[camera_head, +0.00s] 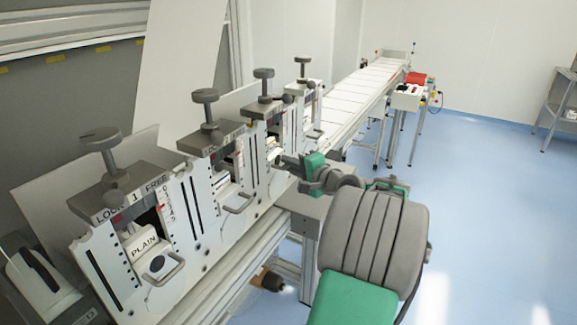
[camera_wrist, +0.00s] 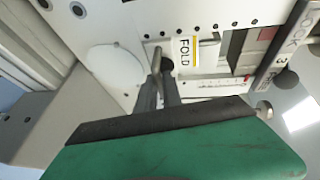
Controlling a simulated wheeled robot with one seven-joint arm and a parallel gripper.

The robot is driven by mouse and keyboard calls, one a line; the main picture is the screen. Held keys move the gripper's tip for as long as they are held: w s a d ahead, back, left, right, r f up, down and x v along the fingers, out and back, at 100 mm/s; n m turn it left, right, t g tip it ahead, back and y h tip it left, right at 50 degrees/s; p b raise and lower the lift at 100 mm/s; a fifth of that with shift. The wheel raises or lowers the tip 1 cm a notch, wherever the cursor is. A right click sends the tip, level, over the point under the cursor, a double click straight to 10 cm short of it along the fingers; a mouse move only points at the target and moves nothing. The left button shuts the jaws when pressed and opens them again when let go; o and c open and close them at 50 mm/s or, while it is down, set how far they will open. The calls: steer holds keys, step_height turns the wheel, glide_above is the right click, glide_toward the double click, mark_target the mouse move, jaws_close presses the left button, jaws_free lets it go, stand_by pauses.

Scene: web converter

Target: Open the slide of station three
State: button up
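Station three (camera_head: 264,112) is the third unit from the front in the head view, with a dark knob on top. In the wrist view its plate (camera_wrist: 279,58) is marked LOCK, 3 and FREE. Its slide (camera_wrist: 205,55) carries a FOLD label and a bar handle (camera_wrist: 156,60). My gripper (camera_wrist: 161,80) has its two dark fingertips at the handle's end, with the bar between them. Whether the fingers press on the bar is unclear. In the head view my gripper (camera_head: 282,161) reaches station three from the right, and its fingertips are hard to make out.
Station one (camera_head: 120,195), with a PLAIN slide, and station two (camera_head: 210,150) stand nearer. Station four (camera_head: 303,95) stands just beyond. A long conveyor (camera_head: 365,90) runs to the back. A small control stand (camera_head: 406,98) is beside it. The blue floor (camera_head: 490,190) at right is clear.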

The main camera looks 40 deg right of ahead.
jaws_close()
steer(key=shift+f, duration=0.1)
stand_by(0.8)
